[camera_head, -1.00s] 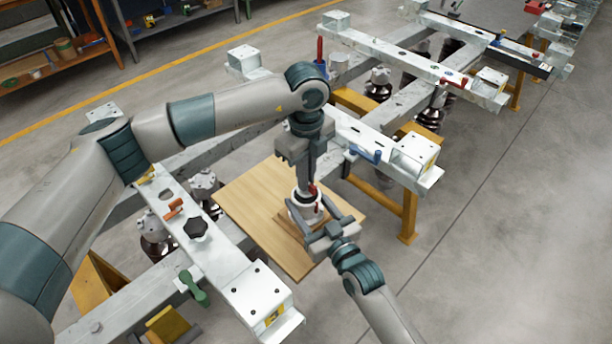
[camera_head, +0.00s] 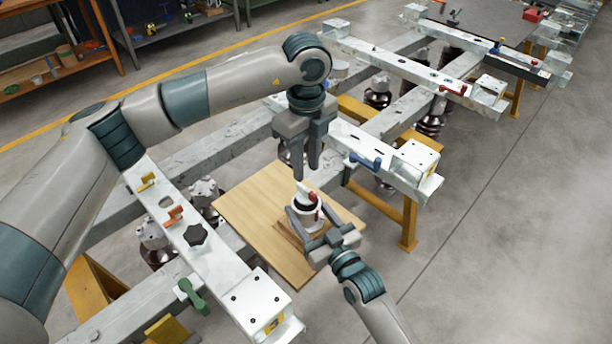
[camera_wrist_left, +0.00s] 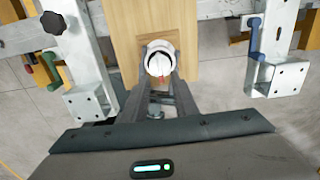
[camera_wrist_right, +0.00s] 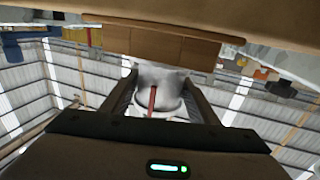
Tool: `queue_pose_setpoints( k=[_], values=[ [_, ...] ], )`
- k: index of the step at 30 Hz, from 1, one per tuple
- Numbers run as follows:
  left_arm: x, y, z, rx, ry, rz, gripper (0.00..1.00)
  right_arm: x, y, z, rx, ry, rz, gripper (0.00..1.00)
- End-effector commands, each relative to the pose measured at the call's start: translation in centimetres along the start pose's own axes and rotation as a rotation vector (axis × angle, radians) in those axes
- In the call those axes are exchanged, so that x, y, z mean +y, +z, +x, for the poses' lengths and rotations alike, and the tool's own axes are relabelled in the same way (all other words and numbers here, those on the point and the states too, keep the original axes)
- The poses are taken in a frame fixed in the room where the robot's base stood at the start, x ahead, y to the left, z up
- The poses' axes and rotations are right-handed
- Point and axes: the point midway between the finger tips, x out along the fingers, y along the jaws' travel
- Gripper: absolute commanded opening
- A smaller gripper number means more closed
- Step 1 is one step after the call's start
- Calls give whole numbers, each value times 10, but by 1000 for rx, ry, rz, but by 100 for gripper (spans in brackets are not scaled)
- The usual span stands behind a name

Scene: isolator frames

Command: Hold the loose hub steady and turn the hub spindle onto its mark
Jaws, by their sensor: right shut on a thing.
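The white round hub (camera_head: 306,212) stands upright on a small wooden block on the wooden board. Its white spindle (camera_head: 305,193) rises from the top, with a red part (camera_head: 315,204) on the right side. The hub shows in the left wrist view (camera_wrist_left: 160,62) and the right wrist view (camera_wrist_right: 164,84), with a red strip (camera_wrist_right: 152,101) down its near side. My right gripper (camera_head: 304,218) is shut around the hub from the front. My left gripper (camera_head: 306,172) is open and empty, pointing down just above the spindle, apart from it. I cannot tell the mark's alignment.
The wooden board (camera_head: 250,205) lies between grey metal frame beams. A beam with a blue handle (camera_head: 366,161) is behind right; another with a black knob (camera_head: 196,235) and green handle (camera_head: 192,294) is at front left. Open floor lies at right.

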Motion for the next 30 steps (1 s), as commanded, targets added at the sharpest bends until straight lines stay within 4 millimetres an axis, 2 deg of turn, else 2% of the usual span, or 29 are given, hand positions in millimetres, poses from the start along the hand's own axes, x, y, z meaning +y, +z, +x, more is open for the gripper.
queue_pose_setpoints(
  k=[3,9,14,25,26,27,28,30],
  values=[
    [0,0,-22,-1,-2,0,27,0,0,0,0,1,-1,0],
    [0,0,-45,-1,0,-1,27,0,0,0,0,1,-1,0],
    [0,0,-52,0,0,-1,27,0,0,0,0,1,-1,0],
    [0,0,-52,0,0,0,27,0,0,0,0,1,-1,0],
    [0,0,-52,0,0,0,27,0,0,0,0,1,-1,61],
    [0,0,-52,0,0,0,27,0,0,0,0,1,-1,71],
    [0,0,-52,0,0,0,27,0,0,0,0,1,-1,76],
    [0,0,-52,0,0,0,27,0,0,0,0,0,-1,76]
  ],
)
